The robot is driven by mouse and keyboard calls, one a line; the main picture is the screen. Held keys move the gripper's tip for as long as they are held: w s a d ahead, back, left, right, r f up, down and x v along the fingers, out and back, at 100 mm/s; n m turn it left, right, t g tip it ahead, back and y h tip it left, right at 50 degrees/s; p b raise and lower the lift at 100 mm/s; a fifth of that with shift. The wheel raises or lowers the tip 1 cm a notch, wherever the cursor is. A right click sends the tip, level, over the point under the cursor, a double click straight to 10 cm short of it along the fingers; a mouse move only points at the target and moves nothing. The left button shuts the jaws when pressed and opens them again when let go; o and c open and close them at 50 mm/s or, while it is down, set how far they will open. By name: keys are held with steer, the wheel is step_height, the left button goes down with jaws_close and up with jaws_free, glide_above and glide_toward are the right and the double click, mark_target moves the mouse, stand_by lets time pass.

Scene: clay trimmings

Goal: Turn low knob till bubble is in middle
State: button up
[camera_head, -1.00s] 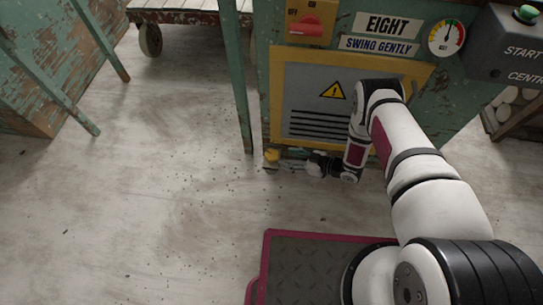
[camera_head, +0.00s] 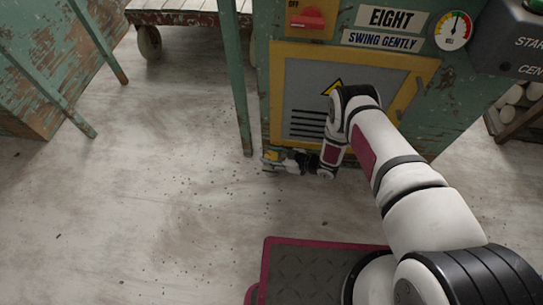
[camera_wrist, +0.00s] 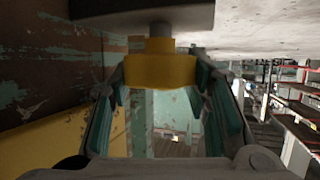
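The low yellow knob (camera_wrist: 160,72) sits on a short stem under a dark plate in the wrist view. In the head view the knob (camera_head: 270,156) is small, at the machine's lower left corner, partly hidden by my gripper. My gripper (camera_wrist: 160,82) has its two green-padded fingers spread, one on each side of the knob. The fingers are close to its sides; I cannot tell whether they touch it. In the head view my gripper (camera_head: 277,158) reaches left, low along the machine's foot. No bubble or level can be made out.
The green machine (camera_head: 262,90) has a yellow-framed panel (camera_head: 300,100) behind my arm. A green leg (camera_head: 238,90) stands just left of the knob. The floor (camera_head: 170,200) in front is clear except for small crumbs. A wheeled cart (camera_head: 185,18) stands at the back.

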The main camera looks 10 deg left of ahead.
steer(key=c, duration=0.4)
steer(key=m+t+h+p, duration=0.1)
steer(key=m+t+h, duration=0.1)
steer(key=m+t, duration=0.1)
steer(key=shift+s+m+t+p, duration=0.1)
steer(key=shift+m+t+p, duration=0.2)
steer(key=shift+p, duration=0.1)
steer(key=shift+m+t+h+p, duration=0.6)
steer(key=shift+m+t+h, duration=0.8)
steer(key=shift+m+h, duration=0.35)
steer(key=shift+m, duration=0.25)
steer(key=o, duration=0.9)
